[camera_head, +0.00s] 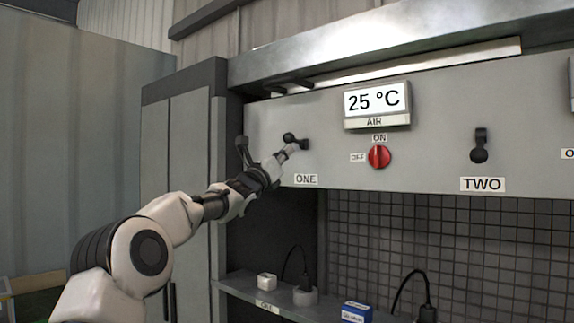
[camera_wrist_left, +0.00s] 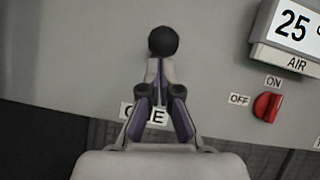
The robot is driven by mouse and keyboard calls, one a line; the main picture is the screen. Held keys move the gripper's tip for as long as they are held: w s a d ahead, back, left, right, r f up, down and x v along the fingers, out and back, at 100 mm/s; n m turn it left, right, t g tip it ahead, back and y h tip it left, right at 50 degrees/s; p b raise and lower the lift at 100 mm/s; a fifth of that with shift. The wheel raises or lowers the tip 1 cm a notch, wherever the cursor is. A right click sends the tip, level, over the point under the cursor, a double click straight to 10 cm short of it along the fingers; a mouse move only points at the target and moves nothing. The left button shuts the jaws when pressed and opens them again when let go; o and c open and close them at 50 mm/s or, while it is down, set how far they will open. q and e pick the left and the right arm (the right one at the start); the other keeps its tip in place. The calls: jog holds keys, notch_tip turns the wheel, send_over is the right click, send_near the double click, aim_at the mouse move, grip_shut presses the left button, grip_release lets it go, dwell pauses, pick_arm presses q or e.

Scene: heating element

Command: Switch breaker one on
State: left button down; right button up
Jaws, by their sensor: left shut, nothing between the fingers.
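Breaker one's black ball knob (camera_head: 289,138) is on the grey panel above the ONE label (camera_head: 306,180). In the left wrist view the knob (camera_wrist_left: 163,42) is straight beyond my fingertips, and its lever is hidden behind it or the fingers. My left gripper (camera_head: 292,148) is shut and empty. Its tips (camera_wrist_left: 157,65) are just below the knob in the picture, close to or touching it; I cannot tell which. The ONE label (camera_wrist_left: 157,116) is partly covered by my fingers. My right gripper is not in view.
A display (camera_head: 374,103) reads 25 °C, above a red rotary switch (camera_head: 379,157) marked ON and OFF. Breaker two (camera_head: 479,152) hangs knob down at the right. Below, a shelf (camera_head: 238,285) carries a blue box (camera_head: 356,312) and plugs. A grey cabinet (camera_head: 190,180) stands left.

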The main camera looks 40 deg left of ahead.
aim_at(286, 135)
pick_arm(q)
jog(key=r, duration=0.3)
jog(key=shift+s+d+r, duration=0.1)
jog(key=shift+s+d, duration=0.05)
jog(key=shift+d, duration=0.05)
jog(key=shift+r+p, duration=0.3)
jog(key=shift+w+a+r, duration=0.1)
jog(key=shift+w+r, duration=0.1)
jog(key=shift+r, duration=0.2)
jog(key=shift+s+r+p, duration=0.2)
jog(key=shift+r+p, duration=0.15)
jog(key=shift+s+r, duration=0.1)
